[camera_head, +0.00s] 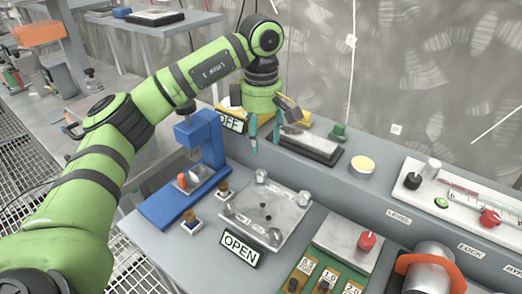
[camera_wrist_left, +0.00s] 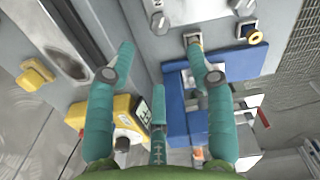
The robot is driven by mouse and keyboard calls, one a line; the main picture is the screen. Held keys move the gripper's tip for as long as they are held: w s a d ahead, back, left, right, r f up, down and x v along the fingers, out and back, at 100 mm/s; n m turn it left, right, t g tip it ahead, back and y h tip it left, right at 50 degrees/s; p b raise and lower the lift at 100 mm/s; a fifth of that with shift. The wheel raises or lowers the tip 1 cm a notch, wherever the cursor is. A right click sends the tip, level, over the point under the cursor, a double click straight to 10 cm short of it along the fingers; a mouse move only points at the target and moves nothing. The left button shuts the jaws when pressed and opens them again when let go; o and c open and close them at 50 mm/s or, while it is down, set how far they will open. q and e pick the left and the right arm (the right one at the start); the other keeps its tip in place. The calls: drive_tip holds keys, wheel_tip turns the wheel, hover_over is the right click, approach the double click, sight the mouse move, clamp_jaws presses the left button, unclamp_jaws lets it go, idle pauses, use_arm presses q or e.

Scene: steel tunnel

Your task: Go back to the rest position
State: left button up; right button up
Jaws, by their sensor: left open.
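My left gripper (camera_head: 264,140) hangs from the green arm, pointing down above the grey workbench (camera_head: 170,250), right of the blue press (camera_head: 208,138). In the left wrist view, its teal fingers (camera_wrist_left: 160,52) stand wide apart with nothing between them. The blue press also shows there (camera_wrist_left: 235,62), behind and beside the right finger. A yellow device with a display (camera_wrist_left: 128,115) lies partly behind the fingers. My right gripper is not in view.
A square metal plate with corner knobs (camera_head: 262,232), an OPEN sign (camera_head: 240,247) and a red-knobbed plate (camera_head: 345,245) lie on the bench. A dark-edged block (camera_head: 310,146), green piece (camera_head: 338,132) and yellow disc (camera_head: 362,164) line the back ledge. The wall stands behind.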

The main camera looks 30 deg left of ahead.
use_arm(q)
drive_tip(key=shift+r, duration=0.55)
